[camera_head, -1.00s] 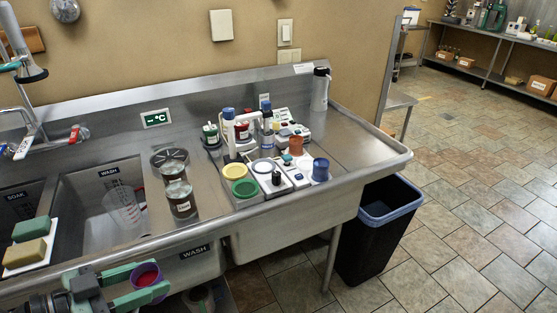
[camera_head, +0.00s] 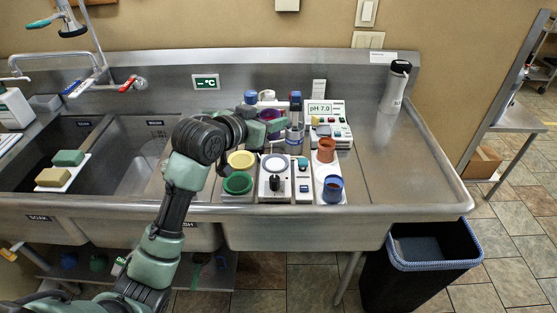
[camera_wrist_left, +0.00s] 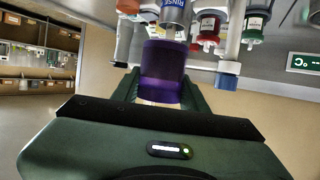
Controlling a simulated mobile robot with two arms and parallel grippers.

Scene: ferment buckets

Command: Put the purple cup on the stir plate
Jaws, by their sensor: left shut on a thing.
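The purple cup (camera_head: 270,114) is held by my left gripper (camera_head: 273,122) above the back part of the sink's drainboard, partly hidden by the fingers. In the left wrist view the purple cup (camera_wrist_left: 162,72) sits between the two green fingers. The stir plate (camera_head: 275,186), a white box with a black knob and a round pale top, stands on the drainboard between the green and yellow cups and a small white device. Its top shows nothing on it. The gripper is behind the stir plate in the picture, apart from it. My right gripper is not in view.
A yellow cup (camera_head: 241,160) and a green cup (camera_head: 238,183) stand left of the stir plate. An orange-brown cup (camera_head: 326,150) and a blue cup (camera_head: 333,190) stand right. Bottles (camera_head: 295,118) and a pH meter (camera_head: 325,108) crowd the back.

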